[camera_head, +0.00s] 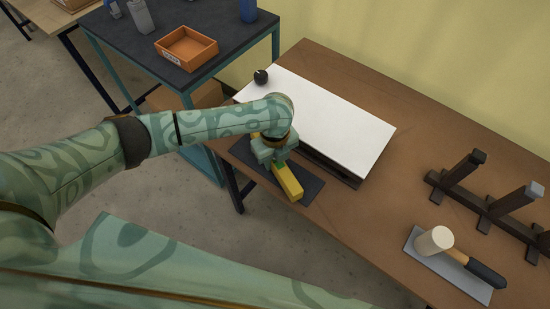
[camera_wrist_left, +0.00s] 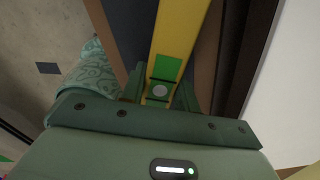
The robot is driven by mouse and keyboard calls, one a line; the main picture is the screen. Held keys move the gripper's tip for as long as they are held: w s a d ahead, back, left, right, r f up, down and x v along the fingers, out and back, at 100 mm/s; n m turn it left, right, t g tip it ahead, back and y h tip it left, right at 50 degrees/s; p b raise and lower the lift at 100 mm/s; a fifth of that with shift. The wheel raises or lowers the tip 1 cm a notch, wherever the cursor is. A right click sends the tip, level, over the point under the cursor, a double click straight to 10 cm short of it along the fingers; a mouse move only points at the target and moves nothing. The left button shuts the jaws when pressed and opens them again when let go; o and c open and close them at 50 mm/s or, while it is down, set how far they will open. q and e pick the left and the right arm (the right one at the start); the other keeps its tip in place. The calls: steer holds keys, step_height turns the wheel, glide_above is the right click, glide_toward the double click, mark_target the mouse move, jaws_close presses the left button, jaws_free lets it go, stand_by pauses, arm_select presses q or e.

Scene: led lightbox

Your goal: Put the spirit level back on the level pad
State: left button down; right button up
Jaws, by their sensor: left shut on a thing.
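The yellow spirit level (camera_head: 289,183) is at the dark level pad (camera_head: 313,186), in front of the white lightbox. In the head view it lies over the pad, along its length; I cannot tell whether it touches the pad. My left gripper (camera_head: 275,155) is shut on the level, from above. In the left wrist view the yellow level (camera_wrist_left: 184,30) runs up from between the green fingers (camera_wrist_left: 160,92), with a green patch and a pale round spot on it. The dark pad (camera_wrist_left: 130,30) shows beside it. My right gripper is not in view.
The white-topped lightbox (camera_head: 330,112) stands right behind the pad, with a black knob (camera_head: 261,76) at its corner. A mallet (camera_head: 436,241) lies on a grey mat (camera_head: 451,275) at the right, near a dark rack (camera_head: 485,205). An orange tray (camera_head: 187,48) sits on another table.

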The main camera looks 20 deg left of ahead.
arm_select(q)
steer(key=c, duration=1.1)
jaws_free()
steer(key=shift+f, duration=0.1)
steer(key=shift+o, duration=0.2)
step_height(320, 180, up, 12)
steer(key=p, duration=0.5)
